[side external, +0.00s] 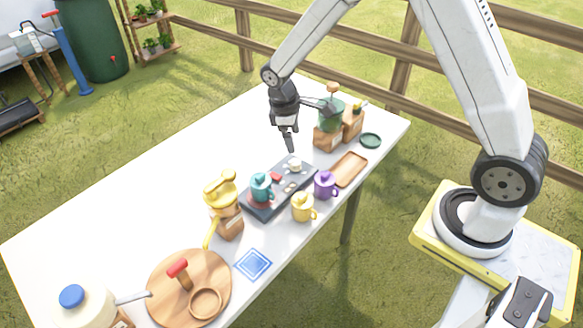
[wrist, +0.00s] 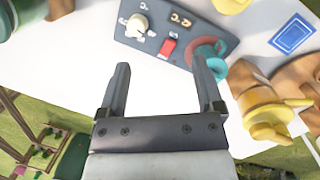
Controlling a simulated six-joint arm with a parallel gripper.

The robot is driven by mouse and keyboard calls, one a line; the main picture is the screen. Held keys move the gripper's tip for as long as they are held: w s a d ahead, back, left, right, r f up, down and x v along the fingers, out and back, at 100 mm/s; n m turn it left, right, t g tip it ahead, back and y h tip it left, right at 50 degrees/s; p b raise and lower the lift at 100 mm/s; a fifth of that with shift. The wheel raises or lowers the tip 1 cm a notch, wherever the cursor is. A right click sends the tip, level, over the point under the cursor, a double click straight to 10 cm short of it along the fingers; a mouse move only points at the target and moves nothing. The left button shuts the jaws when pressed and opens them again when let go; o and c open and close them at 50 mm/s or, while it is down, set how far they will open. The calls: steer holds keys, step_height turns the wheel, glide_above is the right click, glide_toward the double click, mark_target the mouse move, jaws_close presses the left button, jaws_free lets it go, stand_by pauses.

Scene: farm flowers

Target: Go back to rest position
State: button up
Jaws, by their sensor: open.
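My gripper (side external: 289,142) hangs above the white table (side external: 120,200), a little behind a dark control panel. It is open and empty; in the wrist view both fingers (wrist: 163,88) stand apart with bare white table between them. The dark panel (wrist: 150,47) carries a cream knob (wrist: 137,25), a red switch (wrist: 168,47) and a teal mug on a reddish round plate. The teal mug (side external: 262,186) is upright on the panel's left part in the side view, and the knob (side external: 295,165) is at its right part.
Around the panel stand a yellow grinder (side external: 222,192), a yellow mug (side external: 303,207), a purple mug (side external: 325,184), a wooden tray (side external: 350,170) and a green grinder (side external: 330,115). A wooden board (side external: 165,305) and a blue-lidded jar (side external: 72,297) are at the near left. The table's back left is clear.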

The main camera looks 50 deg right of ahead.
steer(key=s+a+r+m+t, duration=0.1)
steer(key=s+r+m+t, duration=0.1)
steer(key=s, duration=0.5)
steer(key=s+a+r+m+t+y, duration=0.1)
steer(key=s+r+m, duration=0.3)
steer(key=s, duration=0.3)
steer(key=shift+a+t+y, duration=0.3)
steer(key=shift+a+t, duration=0.1)
